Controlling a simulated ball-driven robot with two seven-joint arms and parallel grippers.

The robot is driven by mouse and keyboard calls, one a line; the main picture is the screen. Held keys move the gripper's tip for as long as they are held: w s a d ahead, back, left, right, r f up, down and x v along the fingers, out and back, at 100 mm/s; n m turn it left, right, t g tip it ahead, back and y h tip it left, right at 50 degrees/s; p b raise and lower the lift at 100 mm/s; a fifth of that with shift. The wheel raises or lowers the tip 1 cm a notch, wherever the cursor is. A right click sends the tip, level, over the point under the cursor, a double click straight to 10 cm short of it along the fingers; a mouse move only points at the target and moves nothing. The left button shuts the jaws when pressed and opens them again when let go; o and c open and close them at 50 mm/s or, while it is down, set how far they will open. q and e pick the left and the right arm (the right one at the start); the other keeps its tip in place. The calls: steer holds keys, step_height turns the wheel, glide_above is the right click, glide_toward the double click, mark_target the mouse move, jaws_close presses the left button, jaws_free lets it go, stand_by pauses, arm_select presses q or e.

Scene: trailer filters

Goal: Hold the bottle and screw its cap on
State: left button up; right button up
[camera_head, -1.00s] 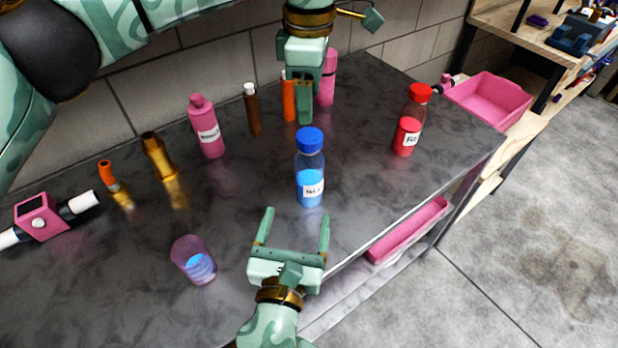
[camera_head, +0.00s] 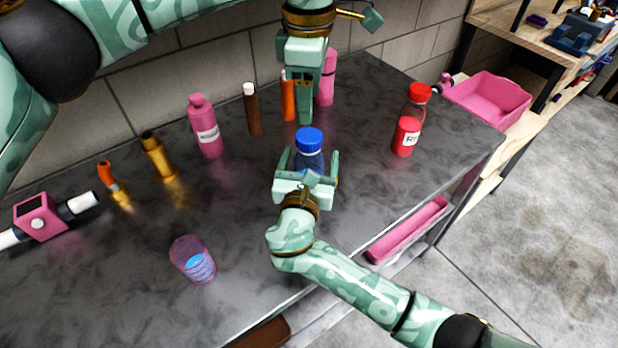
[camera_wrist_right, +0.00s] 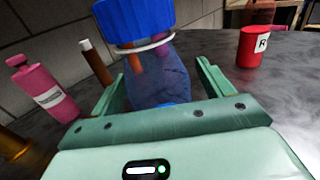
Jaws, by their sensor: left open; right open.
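The bottle (camera_head: 308,161) with blue liquid stands upright on the dark bench. Its blue cap (camera_head: 309,138) sits at its top; a white ring shows below the cap (camera_wrist_right: 135,20) in the right wrist view. How tight the cap is, I cannot tell. My right gripper (camera_head: 308,158) is open, with its fingers on either side of the bottle body (camera_wrist_right: 158,78), below the cap. The gripper hides the bottle's lower part and label in the head view. My left gripper (camera_head: 305,110) hangs fingers down, open and empty, above and behind the bottle.
A pink bottle (camera_head: 206,128), a brown tube (camera_head: 252,112) and an orange tube (camera_head: 288,98) stand behind. A red-capped bottle (camera_head: 407,125) is at the right. Bench between cup and pink bottle is clear.

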steer(key=shift+w, duration=0.35)
